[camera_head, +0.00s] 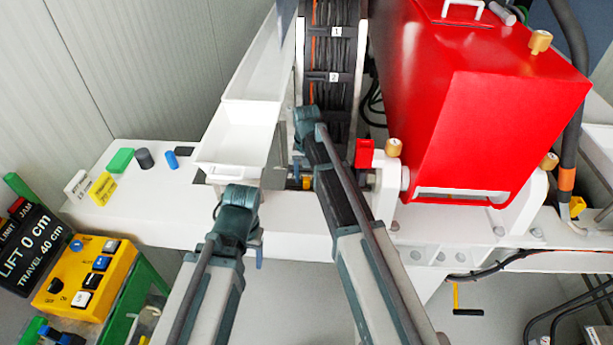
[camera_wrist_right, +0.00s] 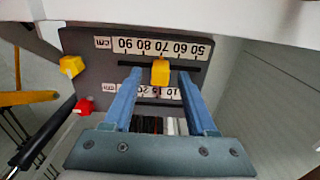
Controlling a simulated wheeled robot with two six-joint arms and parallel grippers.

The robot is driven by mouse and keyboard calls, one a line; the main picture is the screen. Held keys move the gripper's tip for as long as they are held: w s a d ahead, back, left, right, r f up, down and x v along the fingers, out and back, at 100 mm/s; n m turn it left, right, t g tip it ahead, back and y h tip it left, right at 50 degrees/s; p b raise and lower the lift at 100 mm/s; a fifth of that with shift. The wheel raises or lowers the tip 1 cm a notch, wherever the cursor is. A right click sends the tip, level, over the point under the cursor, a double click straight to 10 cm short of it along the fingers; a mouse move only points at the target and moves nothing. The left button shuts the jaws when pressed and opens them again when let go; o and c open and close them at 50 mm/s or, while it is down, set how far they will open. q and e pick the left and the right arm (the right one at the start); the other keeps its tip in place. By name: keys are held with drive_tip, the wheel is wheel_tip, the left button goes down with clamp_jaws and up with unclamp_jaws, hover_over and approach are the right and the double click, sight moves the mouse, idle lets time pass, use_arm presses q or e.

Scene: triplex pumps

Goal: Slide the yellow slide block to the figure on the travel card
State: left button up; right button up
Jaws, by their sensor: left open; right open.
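The yellow slide block (camera_wrist_right: 160,72) sits in a slot of a dark scale panel (camera_wrist_right: 84,42), below the upside-down 70 mark in the right wrist view. My right gripper (camera_wrist_right: 159,80) is open, with one blue finger on each side of the block. A gap shows on both sides. In the head view the right gripper (camera_head: 303,135) is in front of the machine, its fingertips mostly hidden. My left gripper (camera_head: 238,205) is open and empty, below the white tray. A black sign (camera_head: 30,245) reads LIFT 0 cm, TRAVEL 40 cm. A yellow card (camera_head: 102,188) has print too small to read.
A yellow knob (camera_wrist_right: 71,66) and a red knob (camera_wrist_right: 85,106) stand left of the panel in the wrist view. A large red housing (camera_head: 470,110) fills the right side. A yellow control box (camera_head: 85,270) is at lower left. White trays (camera_head: 240,140) stand above my left gripper.

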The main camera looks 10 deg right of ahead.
sight(307, 180)
use_arm(q)
wheel_tip(307, 180, up, 12)
drive_tip(key=p, duration=1.1)
use_arm(e)
wheel_tip(307, 180, up, 12)
use_arm(q)
drive_tip(key=shift+s, duration=0.1)
use_arm(e)
drive_tip(key=shift+s, duration=0.1)
